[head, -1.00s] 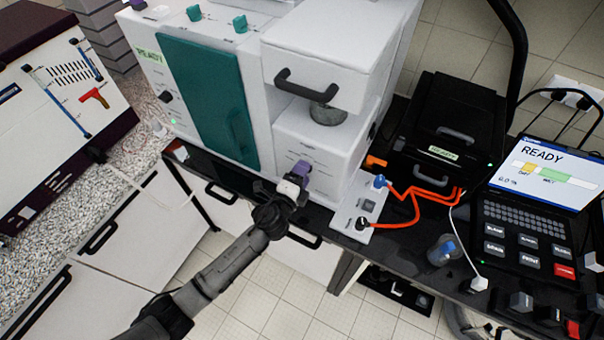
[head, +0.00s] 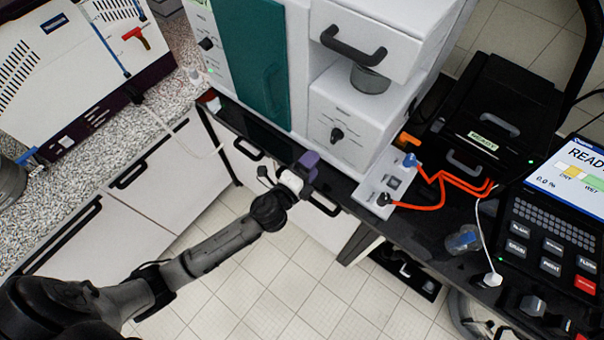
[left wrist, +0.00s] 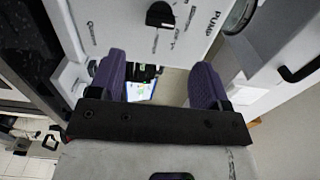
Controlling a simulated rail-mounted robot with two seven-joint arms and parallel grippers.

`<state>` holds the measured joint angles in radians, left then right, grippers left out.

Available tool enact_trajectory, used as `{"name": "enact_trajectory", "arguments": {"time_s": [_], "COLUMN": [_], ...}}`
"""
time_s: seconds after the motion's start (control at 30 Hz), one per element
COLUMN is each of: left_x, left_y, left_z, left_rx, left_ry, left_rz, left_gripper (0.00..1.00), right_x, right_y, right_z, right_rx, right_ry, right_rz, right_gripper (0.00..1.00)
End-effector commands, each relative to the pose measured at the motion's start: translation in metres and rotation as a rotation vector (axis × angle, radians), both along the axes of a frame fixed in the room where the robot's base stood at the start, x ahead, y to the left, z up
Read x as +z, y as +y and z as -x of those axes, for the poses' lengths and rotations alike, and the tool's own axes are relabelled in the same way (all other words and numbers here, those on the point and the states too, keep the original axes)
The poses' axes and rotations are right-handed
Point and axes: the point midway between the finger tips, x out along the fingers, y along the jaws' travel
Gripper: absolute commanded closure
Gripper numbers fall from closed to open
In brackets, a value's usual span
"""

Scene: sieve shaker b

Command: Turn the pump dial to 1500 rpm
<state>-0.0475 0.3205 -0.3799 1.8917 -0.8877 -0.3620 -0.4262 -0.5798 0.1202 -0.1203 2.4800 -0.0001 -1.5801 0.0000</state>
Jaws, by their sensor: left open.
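The pump dial (head: 337,134) is a black knob on the front of the white pump unit (head: 362,150). In the left wrist view the dial (left wrist: 160,14) shows at the top, beside the word PUMP, with small scale markings around it that are too small to read. My left gripper (head: 308,162) has purple fingers and is in front of the unit, below and left of the dial in the head view. In the left wrist view the gripper (left wrist: 157,75) is open, with nothing between its fingers, and the dial lies beyond the fingertips. My right gripper is not in view.
A drawer with a black handle (head: 352,42) overhangs the pump unit. A small socket box (head: 376,190) with orange cables (head: 440,190) stands to its right, near a black case (head: 500,115) and a screen console (head: 560,220).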

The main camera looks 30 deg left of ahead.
Motion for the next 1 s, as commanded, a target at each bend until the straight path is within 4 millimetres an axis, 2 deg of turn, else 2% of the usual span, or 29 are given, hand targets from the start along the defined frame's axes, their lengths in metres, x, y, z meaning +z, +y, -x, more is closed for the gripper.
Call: {"name": "enact_trajectory", "arguments": {"time_s": [0.1, 0.3, 1.0], "left_x": [-0.001, -0.001, 0.000], "left_y": [0.002, 0.004, 0.004], "left_z": [0.017, 0.033, 0.036], "left_rx": [0.000, 0.000, 0.000], "left_ry": [0.001, 0.001, 0.000], "left_rz": [0.001, 0.000, 0.001], "left_gripper": [0.30, 0.30, 0.30], "right_x": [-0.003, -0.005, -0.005], "right_y": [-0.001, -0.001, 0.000], "right_z": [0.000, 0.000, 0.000], "right_rx": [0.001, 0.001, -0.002], "right_ry": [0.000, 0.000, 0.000], "right_rz": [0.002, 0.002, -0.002], "right_gripper": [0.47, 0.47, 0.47]}}
